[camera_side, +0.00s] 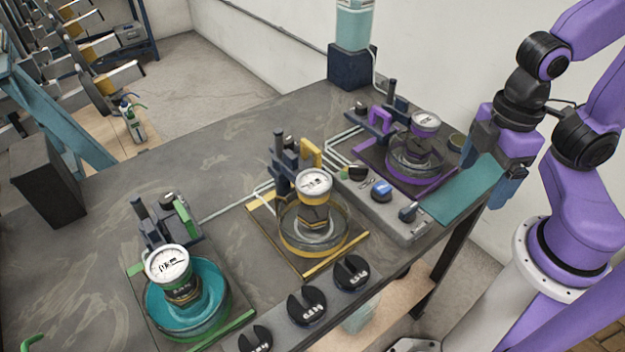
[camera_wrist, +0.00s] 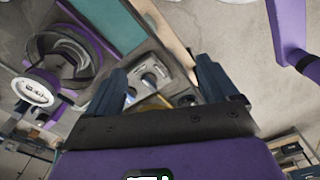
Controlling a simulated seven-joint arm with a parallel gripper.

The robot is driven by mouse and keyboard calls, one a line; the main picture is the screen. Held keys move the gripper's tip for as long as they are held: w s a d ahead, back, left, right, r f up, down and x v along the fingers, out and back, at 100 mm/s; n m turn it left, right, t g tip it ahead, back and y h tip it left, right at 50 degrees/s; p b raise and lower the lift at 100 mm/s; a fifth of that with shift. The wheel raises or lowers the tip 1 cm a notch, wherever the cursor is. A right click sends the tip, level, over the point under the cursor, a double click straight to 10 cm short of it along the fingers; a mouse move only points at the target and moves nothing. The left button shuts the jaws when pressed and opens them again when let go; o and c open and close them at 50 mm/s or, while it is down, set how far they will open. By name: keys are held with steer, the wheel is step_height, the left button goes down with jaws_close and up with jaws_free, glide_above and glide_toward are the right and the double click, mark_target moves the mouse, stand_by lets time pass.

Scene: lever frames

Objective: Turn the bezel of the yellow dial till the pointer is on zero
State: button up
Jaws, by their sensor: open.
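The yellow dial (camera_side: 314,185) stands upright in the middle of the table, with a white round face above a clear bowl on a yellow-edged base (camera_side: 310,268). Its pointer is too small to read. My gripper (camera_side: 500,190) is open and empty at the right, past the purple station and near the table's right end, well away from the yellow dial. Its two dark blue fingers also show in the wrist view (camera_wrist: 165,85), apart with nothing between them. I cannot make out the yellow dial in the wrist view.
A green dial (camera_side: 168,266) stands front left and a purple dial (camera_side: 426,122) back right. A grey panel with knobs (camera_side: 385,200) lies between the yellow and purple stations. Several black slotted discs (camera_side: 307,308) line the front edge. A bottle (camera_side: 354,25) stands at the back.

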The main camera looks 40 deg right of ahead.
steer(key=shift+a, duration=0.1)
stand_by(0.3)
steer(key=m, duration=0.7)
glide_toward(314, 181)
step_height(314, 181, down, 8)
steer(key=shift+w+a+r, duration=0.1)
steer(key=shift+a, duration=0.05)
steer(key=c, duration=1.1)
steer(key=shift+o, duration=0.2)
steer(key=shift+n, duration=0.5)
steer(key=o, duration=1.1)
steer(key=shift+c, duration=0.2)
